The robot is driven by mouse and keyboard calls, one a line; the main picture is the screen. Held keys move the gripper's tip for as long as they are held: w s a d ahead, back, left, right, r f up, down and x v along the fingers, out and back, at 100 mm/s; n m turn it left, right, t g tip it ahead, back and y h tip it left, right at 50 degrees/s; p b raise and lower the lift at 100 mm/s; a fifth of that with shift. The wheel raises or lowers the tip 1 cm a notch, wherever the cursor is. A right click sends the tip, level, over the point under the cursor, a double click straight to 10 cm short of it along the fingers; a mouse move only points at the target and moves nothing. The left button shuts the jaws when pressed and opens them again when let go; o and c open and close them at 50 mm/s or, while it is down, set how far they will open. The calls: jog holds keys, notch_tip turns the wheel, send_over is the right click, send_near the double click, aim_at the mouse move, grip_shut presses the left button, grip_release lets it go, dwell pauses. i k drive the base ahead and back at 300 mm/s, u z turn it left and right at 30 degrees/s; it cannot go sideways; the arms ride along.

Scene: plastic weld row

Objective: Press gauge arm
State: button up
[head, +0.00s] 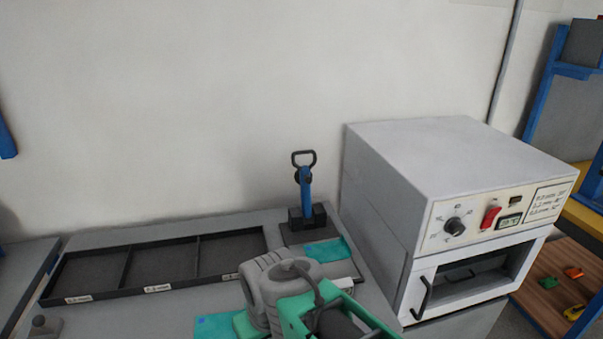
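The gauge (306,217) stands at the back of the bench, left of the oven. It has a blue upright arm (305,190) with a black loop handle (304,158) on top and a dark block at its foot. The arm looks upright. A flat teal piece (327,250) lies on the plate in front of the block. My grey and green arm links fill the lower middle, in front of and below the gauge, and do not appear to touch its handle. My gripper's fingers do not show.
A black tray (165,290) with three compartments and labels lies to the left. Another teal patch (213,327) lies on the bench beside my arm. The white oven (395,200) with a dial, red switch and windowed door stands close on the right. A wall is behind.

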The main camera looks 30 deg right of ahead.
aim_at(303, 176)
jog(key=z, duration=0.55)
jog(key=k, duration=0.65)
jog(key=z, duration=0.7)
jog(key=i, duration=0.95)
jog(key=u, duration=0.7)
